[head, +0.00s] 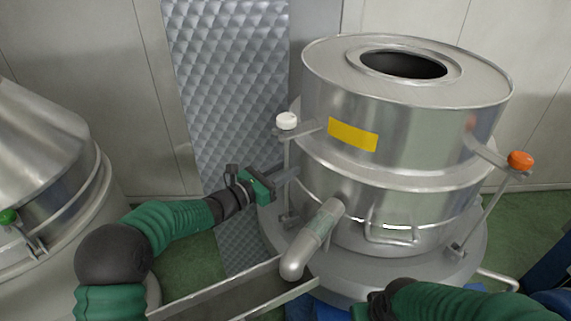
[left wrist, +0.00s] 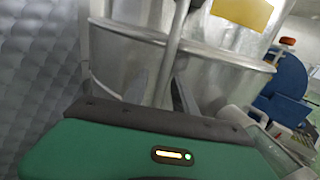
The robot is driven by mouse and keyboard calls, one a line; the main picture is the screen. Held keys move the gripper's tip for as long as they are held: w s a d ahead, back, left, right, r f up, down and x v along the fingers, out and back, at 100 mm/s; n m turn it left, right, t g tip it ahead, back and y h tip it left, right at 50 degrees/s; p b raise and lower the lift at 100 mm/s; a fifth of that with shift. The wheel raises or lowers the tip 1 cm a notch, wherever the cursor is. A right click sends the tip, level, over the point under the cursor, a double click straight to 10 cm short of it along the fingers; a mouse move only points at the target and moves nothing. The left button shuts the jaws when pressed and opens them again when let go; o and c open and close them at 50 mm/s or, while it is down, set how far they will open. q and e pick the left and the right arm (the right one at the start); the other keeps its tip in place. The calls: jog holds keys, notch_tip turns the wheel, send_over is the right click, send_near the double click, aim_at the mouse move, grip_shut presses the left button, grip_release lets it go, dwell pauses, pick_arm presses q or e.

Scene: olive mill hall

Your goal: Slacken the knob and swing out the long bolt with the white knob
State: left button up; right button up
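The long bolt (head: 287,165) stands upright at the left side of the steel drum, with a white knob (head: 287,121) at its top near a bracket. Its lower end meets a small block on the drum's base. My left gripper (head: 286,176) is at the bolt's middle, below the knob. In the left wrist view the bolt (left wrist: 168,60) runs down between the fingers, which look apart; contact cannot be made out. The white knob is outside the wrist view. My right arm shows at the lower right, but its fingers are not visible.
The steel drum (head: 400,135) has a yellow label (head: 353,134) and an orange knob (head: 520,160) on its right bolt. A spout (head: 312,240) sticks out below my left gripper, over a trough (head: 230,295). Another steel vessel (head: 45,165) stands left. A quilted metal panel is behind.

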pick_arm(q)
jog(key=shift+w+d, duration=0.1)
jog(key=shift+d, duration=0.05)
jog(key=shift+f, duration=0.1)
jog(key=shift+c, duration=0.8)
jog(key=shift+d, duration=0.1)
grip_shut()
